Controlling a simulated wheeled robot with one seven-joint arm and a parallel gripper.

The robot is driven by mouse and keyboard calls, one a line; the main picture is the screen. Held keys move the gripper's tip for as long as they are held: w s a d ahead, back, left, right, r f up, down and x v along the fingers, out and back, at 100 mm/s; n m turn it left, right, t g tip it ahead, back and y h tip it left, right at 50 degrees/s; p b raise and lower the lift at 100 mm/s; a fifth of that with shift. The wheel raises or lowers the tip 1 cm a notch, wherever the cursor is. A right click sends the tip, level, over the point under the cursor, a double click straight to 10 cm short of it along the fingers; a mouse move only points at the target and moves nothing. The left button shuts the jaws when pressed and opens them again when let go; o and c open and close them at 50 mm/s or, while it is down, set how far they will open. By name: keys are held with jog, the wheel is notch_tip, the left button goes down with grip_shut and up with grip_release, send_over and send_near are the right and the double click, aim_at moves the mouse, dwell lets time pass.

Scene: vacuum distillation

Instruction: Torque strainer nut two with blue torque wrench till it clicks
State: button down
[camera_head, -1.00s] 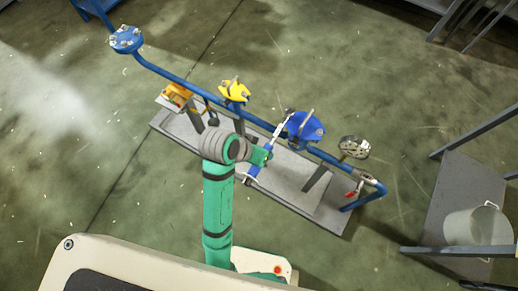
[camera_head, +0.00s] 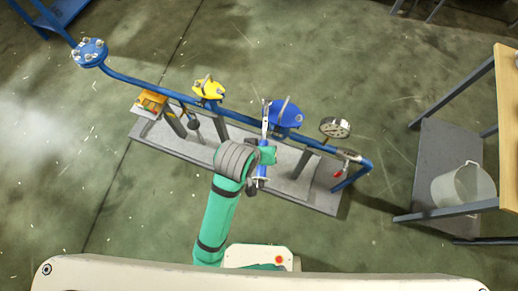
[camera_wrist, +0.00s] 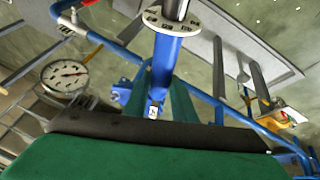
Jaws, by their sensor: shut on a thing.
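The blue torque wrench (camera_head: 262,172) is held by my gripper (camera_head: 267,155) at its blue handle. Its silver shaft runs up the picture, and its head end lies at the left side of the blue strainer (camera_head: 287,115) on the pipe. I cannot tell whether the wrench head sits on a nut; strainer nut two is too small to make out. In the wrist view the wrench's blue body (camera_wrist: 166,62) and a pale marked ring on it stand close in front of the camera.
A blue pipe (camera_head: 150,84) runs over a grey base plate (camera_head: 315,197). It carries a yellow valve (camera_head: 209,88), an orange device (camera_head: 151,102), a pressure gauge (camera_head: 335,128) and a flange (camera_head: 89,52). A bucket (camera_head: 463,187) stands on a shelf at right. Floor is clear around.

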jog(key=shift+a, duration=0.1)
jog(key=a, duration=0.1)
jog(key=a+m, duration=0.2)
jog(key=shift+w+a+g+h, duration=0.15)
jog(key=shift+w+g+h, duration=0.15)
jog(key=shift+w+h, duration=0.1)
jog(key=a, duration=0.1)
jog(key=a+m, duration=0.1)
jog(key=w+a+m, duration=0.1)
jog(key=shift+a+g+h, duration=0.25)
jog(key=shift+g+h, duration=0.05)
dwell(0.4)
jog(key=shift+s, duration=0.1)
jog(key=shift+w+a+m+g+h, duration=0.2)
jog(key=shift+w+a+m, duration=0.35)
jog(key=shift+a, duration=0.2)
jog(key=shift+w+a+m+g+h, duration=0.2)
jog(key=shift+w+a+m, duration=0.2)
jog(key=shift+a+m, duration=0.25)
